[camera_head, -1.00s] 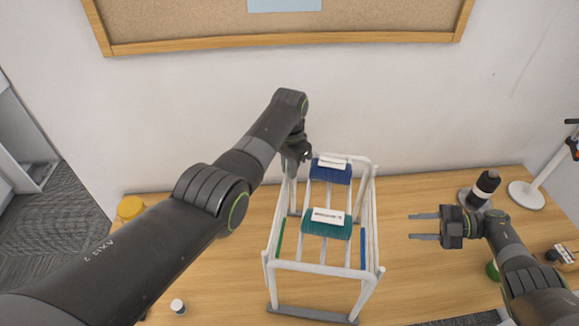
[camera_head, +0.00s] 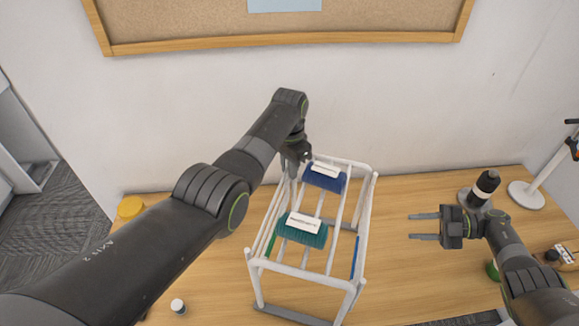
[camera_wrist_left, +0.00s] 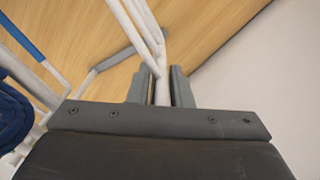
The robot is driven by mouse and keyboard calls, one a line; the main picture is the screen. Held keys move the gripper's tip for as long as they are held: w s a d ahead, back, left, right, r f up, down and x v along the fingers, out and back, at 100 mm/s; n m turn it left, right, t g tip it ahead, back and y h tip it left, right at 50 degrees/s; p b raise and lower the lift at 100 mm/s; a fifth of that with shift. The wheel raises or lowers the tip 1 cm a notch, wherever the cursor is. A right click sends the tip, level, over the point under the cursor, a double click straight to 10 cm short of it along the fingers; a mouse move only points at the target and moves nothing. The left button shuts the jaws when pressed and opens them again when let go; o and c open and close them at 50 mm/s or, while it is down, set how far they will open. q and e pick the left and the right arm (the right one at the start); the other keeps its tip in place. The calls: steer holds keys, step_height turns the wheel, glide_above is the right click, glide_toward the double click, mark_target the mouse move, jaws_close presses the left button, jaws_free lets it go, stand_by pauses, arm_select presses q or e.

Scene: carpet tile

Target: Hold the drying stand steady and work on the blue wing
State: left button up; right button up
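The white drying stand (camera_head: 362,215) stands on the table, turned slightly. A teal piece (camera_head: 305,235) with a white label lies nearer the front. My left gripper (camera_head: 292,172) is at the stand's back left corner. In the left wrist view its fingers (camera_wrist_left: 162,88) close on a white post of the stand, with dark blue material (camera_wrist_left: 14,118) at the left edge. My right gripper (camera_head: 424,226) is open and empty, to the right of the stand.
A white round base (camera_head: 526,195) is at the right. Table between stand and right gripper is clear.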

arm_select(q)
jaws_close()
arm_select(e)
steer(key=c, duration=0.3)
steer(key=s+a+f+t, duration=0.1)
steer(key=s, duration=0.1)
steer(key=s+a+f+n+t+h, duration=0.1)
steer(key=s+a+f, duration=0.1)
steer(key=s+a+f+n+t, duration=0.1)
steer(key=s, duration=0.1)
steer(key=shift+a+f+h, duration=0.2)
steer(key=shift+f+h, duration=0.15)
steer(key=shift+h, duration=0.05)
steer(key=shift+n+t+h, duration=0.3)
steer(key=shift+n+t, duration=0.4)
steer(key=shift+t, duration=0.1)
steer(key=s, duration=0.1)
steer(key=s+a, duration=0.1)
steer(key=s+a+r, duration=0.1)
steer(key=s, duration=0.1)
steer(key=shift+a, duration=0.25)
steer(key=s+a+r+t+h, duration=0.1)
steer(key=s+a+r+t, duration=0.2)
steer(key=s, duration=0.1)
steer(key=x, duration=1.1)
steer(key=shift+w+a, duration=0.15)
steer(key=shift+w, duration=0.1)
